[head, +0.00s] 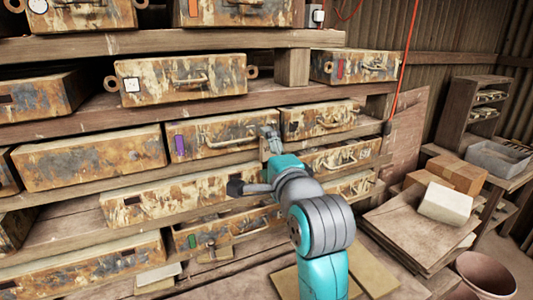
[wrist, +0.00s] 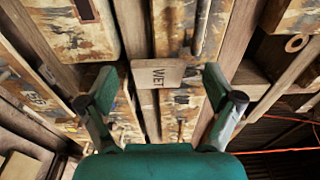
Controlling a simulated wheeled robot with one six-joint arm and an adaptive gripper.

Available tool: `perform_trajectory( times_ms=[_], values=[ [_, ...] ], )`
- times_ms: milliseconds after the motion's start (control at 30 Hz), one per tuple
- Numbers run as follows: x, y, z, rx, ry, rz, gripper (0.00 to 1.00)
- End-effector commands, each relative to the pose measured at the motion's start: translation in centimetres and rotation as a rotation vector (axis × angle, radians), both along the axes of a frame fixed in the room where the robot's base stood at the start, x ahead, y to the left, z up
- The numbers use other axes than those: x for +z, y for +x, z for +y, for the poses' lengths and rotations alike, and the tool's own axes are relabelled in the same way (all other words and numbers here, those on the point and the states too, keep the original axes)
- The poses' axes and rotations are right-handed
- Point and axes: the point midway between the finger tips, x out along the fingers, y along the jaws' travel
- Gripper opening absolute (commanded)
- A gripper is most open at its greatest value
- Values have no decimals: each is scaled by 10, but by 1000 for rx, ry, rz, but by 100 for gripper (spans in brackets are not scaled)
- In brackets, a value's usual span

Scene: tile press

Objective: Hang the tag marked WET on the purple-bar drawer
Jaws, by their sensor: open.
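The tag marked WET (wrist: 158,74) is a flat tan plate in the wrist view, between my open fingers and apart from both. What it hangs from or rests on is unclear. The purple-bar drawer (head: 210,139) is rusty and cream, with a purple bar (head: 179,145) at its left end and a long handle (head: 230,133). It sits in the middle row in the head view. My gripper (head: 268,133) is open at the right end of this drawer. I cannot make out the tag in the head view.
Similar worn drawers fill the shelves around it, including a red-bar drawer (head: 350,67) at upper right and a green-bar drawer (head: 225,230) below. An orange cable (head: 405,65) hangs at the right. A side table holds a cardboard box (head: 456,174) and a grey bin (head: 497,159).

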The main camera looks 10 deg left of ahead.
Motion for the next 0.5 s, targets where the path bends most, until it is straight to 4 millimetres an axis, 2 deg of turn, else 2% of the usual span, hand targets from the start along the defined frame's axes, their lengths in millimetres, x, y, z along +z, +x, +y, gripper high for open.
perform_trajectory(
  times_ms=[167,500],
  values=[
    [-1,-22,-12,0,0,-1,91],
    [-1,-80,-42,-1,0,0,91]
  ],
)
